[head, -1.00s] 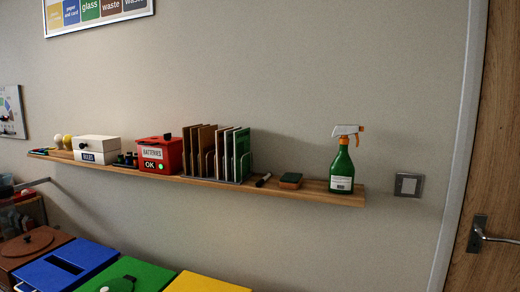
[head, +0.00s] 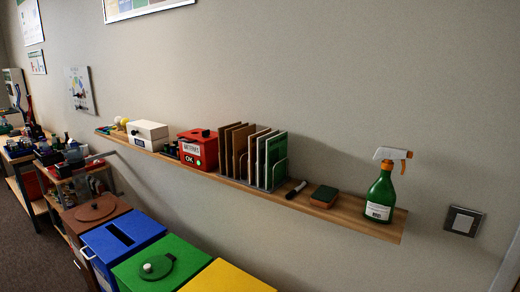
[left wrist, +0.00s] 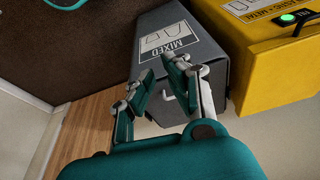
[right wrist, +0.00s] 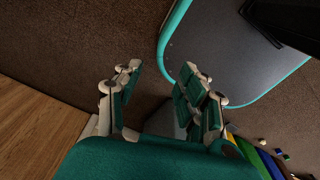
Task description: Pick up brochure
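No item can be clearly told as a brochure. Several thin upright brown, white and green boards or booklets (head: 257,158) stand in a wire rack (head: 279,176) on the wooden wall shelf (head: 340,207); a brochure among them cannot be told apart. Neither gripper shows in the head view. My left gripper (left wrist: 162,72) is open and empty in the left wrist view, in front of a grey bin marked MIXED (left wrist: 180,45). My right gripper (right wrist: 162,72) is open and empty in the right wrist view, above the brown floor.
The shelf also holds a green spray bottle (head: 381,192), a sponge (head: 324,196), a marker (head: 296,189), a red batteries box (head: 197,149) and a white box (head: 148,134). Blue (head: 122,240), green (head: 160,262) and yellow (head: 228,277) bins stand below. A cluttered trolley (head: 80,172) is at left.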

